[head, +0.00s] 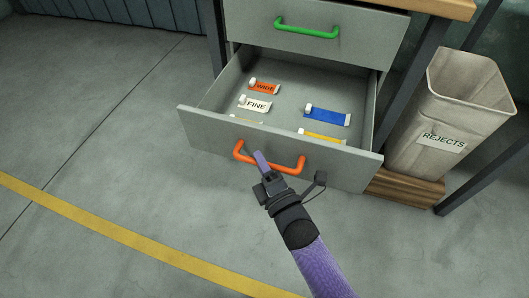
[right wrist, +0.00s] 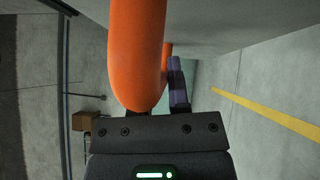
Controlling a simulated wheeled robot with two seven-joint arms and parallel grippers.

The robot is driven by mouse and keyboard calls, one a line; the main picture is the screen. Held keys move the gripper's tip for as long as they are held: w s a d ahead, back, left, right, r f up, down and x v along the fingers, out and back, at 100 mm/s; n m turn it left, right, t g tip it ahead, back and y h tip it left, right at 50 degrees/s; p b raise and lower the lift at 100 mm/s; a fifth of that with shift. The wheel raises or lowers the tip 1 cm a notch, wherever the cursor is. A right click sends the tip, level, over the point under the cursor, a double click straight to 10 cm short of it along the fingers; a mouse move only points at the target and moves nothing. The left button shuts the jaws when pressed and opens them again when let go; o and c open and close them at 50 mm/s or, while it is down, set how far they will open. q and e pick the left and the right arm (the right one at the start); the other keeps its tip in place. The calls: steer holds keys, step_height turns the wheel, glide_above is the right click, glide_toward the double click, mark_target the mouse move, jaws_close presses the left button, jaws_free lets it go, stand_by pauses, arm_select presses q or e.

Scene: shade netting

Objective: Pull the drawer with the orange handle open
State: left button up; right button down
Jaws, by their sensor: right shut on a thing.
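The drawer (head: 225,128) with the orange handle (head: 293,170) stands well open in the head view, its inside showing. My right gripper (head: 263,162) is at the middle of the orange handle, shut on it. In the right wrist view the orange handle (right wrist: 137,50) fills the upper middle, with a purple finger (right wrist: 178,85) of my gripper beside it. The other finger is hidden there. My left gripper is not in view.
Inside the drawer lie several small items, among them a blue one (head: 328,116) and tags reading WIDE (head: 264,87) and FINE (head: 256,104). A shut drawer with a green handle (head: 307,27) is above. A REJECTS bin (head: 465,95) stands right. Floor at left is clear.

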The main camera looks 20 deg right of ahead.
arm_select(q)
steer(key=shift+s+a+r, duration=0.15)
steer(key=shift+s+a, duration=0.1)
arm_select(e)
steer(key=shift+s+a, duration=0.5)
steer(key=shift+s, duration=0.2)
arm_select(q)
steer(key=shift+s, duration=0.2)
arm_select(e)
steer(key=c, duration=0.6)
jaws_free()
arm_select(q)
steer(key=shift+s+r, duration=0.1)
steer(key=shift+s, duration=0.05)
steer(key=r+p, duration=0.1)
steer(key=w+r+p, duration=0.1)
steer(key=p, duration=0.1)
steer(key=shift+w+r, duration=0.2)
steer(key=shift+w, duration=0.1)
arm_select(e)
steer(key=v, duration=1)
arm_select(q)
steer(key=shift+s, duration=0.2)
